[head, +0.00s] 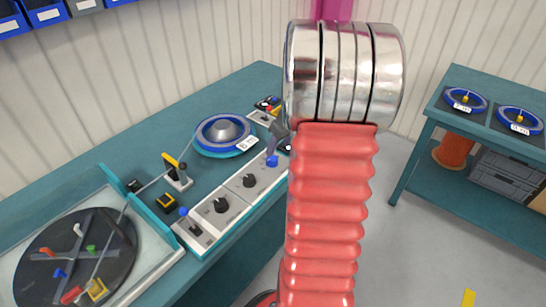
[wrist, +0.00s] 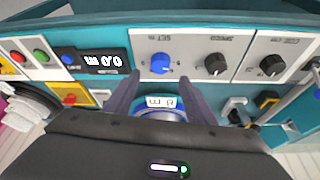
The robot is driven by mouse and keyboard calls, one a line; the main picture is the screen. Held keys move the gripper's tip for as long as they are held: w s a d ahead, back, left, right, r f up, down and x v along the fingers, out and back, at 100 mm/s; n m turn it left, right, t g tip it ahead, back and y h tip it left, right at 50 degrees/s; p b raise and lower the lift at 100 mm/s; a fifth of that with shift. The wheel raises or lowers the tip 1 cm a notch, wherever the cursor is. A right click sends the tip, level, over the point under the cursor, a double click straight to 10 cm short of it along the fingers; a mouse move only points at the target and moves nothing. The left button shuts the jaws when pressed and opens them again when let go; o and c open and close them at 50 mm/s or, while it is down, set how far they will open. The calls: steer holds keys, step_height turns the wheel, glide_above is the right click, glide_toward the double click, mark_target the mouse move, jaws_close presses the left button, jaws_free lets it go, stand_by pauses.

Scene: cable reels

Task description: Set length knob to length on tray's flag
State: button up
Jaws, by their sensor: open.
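The blue length knob (wrist: 160,64) is on a pale panel in the wrist view, just beyond my gripper's fingertips and roughly centred between them. It also shows in the head view (head: 272,160). My gripper (wrist: 159,82) is open with nothing between its fingers; in the head view it is mostly hidden behind my arm. A display (wrist: 104,61) beside the knob shows upside down and seems to read 0.0 m. A white flag (wrist: 162,102) on a blue-rimmed tray shows between the fingers, upside down and too small to read surely. The flag (head: 247,143) also shows in the head view.
Two black knobs (wrist: 215,65) (wrist: 271,66) sit beside the blue one. Red and green buttons (wrist: 40,56) lie beyond the display. The reel tray (head: 225,135), a yellow-handled lever (head: 176,170) and a dark turntable (head: 75,255) stand on the bench. Another bench (head: 500,118) holds two reels.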

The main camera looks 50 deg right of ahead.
mark_target(272, 158)
steer(key=x, duration=0.8)
steer(key=shift+c, duration=0.4)
steer(key=c, duration=0.9)
steer(key=shift+a, duration=0.2)
steer(key=shift+c, duration=0.3)
steer(key=shift+d, duration=0.15)
